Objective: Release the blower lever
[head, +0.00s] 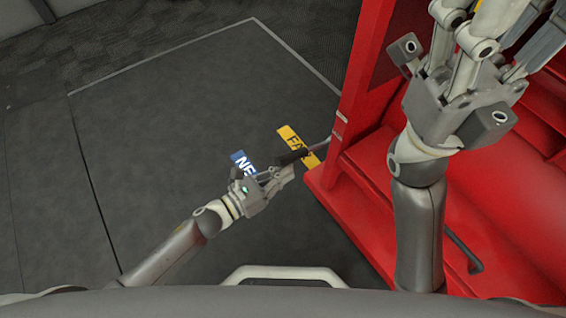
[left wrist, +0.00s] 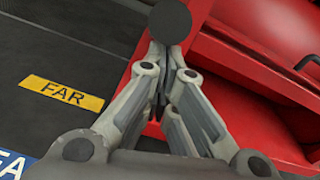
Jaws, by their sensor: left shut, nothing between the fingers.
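The blower lever (head: 291,157) has a dark grip on a thin rod that runs to the red frame, over the yellow FAR label (head: 297,146). In the left wrist view a round dark knob (left wrist: 170,22), apparently the lever's end, is just beyond the fingertips. My left gripper (head: 286,174) is shut and empty beside the grip. I cannot tell whether it touches it. The blue label (head: 243,163), reading "NE", is partly hidden by this gripper. My right gripper (head: 478,32) is raised over the red machine, its fingertips cut off or unclear at the top edge.
The red machine (head: 350,195) fills the right side, with an upright post (head: 362,75) and a dark bar handle (head: 463,250) low on it. The dark floor panel (head: 180,120) to the left is clear.

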